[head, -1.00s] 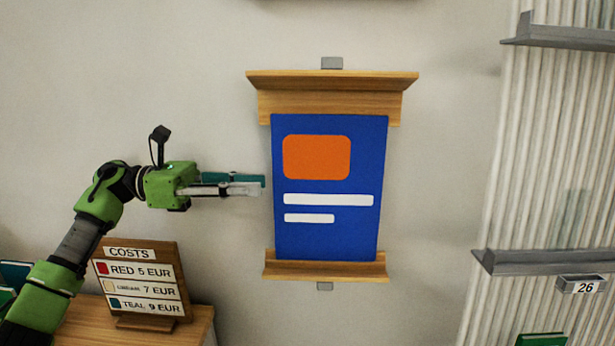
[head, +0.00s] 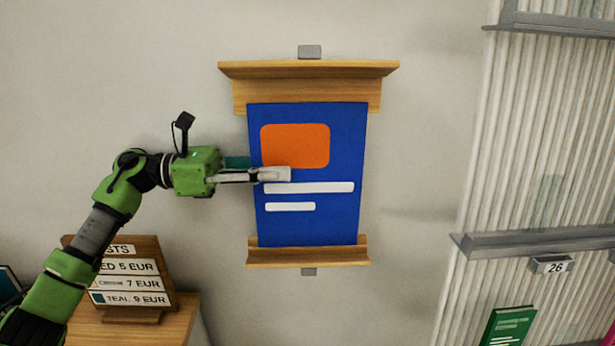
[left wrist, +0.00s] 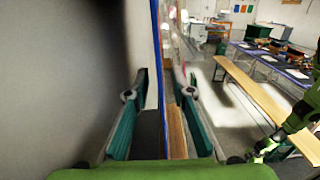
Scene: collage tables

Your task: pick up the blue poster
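The blue poster (head: 335,220), with an orange block and two white bars, stands upright against the wall between an upper and a lower wooden ledge. My left gripper (head: 263,170) is at its left edge, around mid-height. One finger lies in front of the poster and the other goes behind it. In the left wrist view the poster (left wrist: 158,45) shows edge-on as a thin blue line between the two spread fingers of the left gripper (left wrist: 160,85). The fingers look apart from it.
The upper ledge (head: 310,70) and lower ledge (head: 310,252) close in the poster above and below. A costs sign (head: 130,278) stands on a wooden table (head: 185,322) below my left arm. Grey shelves (head: 540,242) and a green book (head: 508,326) are at right.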

